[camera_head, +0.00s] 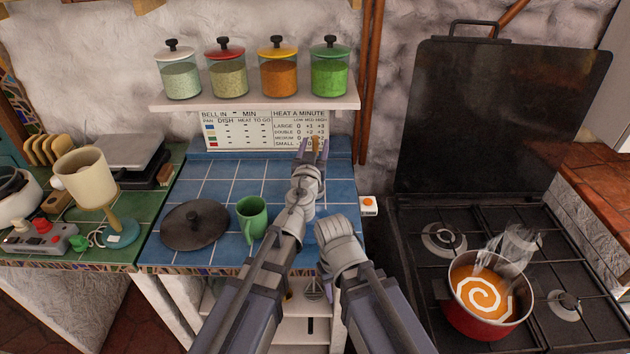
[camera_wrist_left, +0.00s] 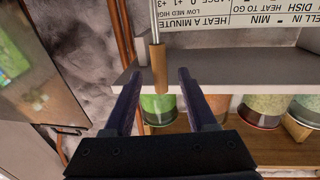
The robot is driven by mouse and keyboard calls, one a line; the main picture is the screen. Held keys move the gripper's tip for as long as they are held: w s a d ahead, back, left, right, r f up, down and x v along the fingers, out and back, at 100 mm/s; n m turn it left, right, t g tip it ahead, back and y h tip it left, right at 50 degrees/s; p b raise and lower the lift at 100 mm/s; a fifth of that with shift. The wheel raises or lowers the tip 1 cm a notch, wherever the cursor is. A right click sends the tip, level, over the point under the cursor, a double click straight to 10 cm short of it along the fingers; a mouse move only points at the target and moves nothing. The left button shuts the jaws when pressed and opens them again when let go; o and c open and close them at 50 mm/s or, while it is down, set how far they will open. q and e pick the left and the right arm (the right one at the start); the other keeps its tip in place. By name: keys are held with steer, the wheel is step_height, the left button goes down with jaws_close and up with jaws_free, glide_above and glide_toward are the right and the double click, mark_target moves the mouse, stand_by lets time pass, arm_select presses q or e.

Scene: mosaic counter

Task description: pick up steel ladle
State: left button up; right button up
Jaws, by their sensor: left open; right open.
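The steel ladle shows as a wooden handle (camera_wrist_left: 158,68) with a thin steel shaft above it in the left wrist view. It hangs in front of the printed chart, and its bowl is out of that view. In the head view the handle (camera_head: 316,142) is a small brown piece at the fingertips. My left gripper (camera_head: 313,152) is open, with its fingers on either side of the handle's lower end and a gap on both sides. My right gripper (camera_head: 337,232) is low at the counter's front edge, apart from the ladle; its fingers are largely hidden.
A shelf (camera_head: 235,104) with several lidded spice jars runs above the chart (camera_head: 265,130). A green mug (camera_head: 252,217) and a dark lid (camera_head: 195,224) sit on the blue tiled counter. At right, a red pot (camera_head: 478,322) of orange soup steams on the stove (camera_head: 415,265).

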arm_select(q)
steer(key=w, duration=0.5)
steer(key=shift+d, duration=0.35)
jaws_close()
stand_by(0.3)
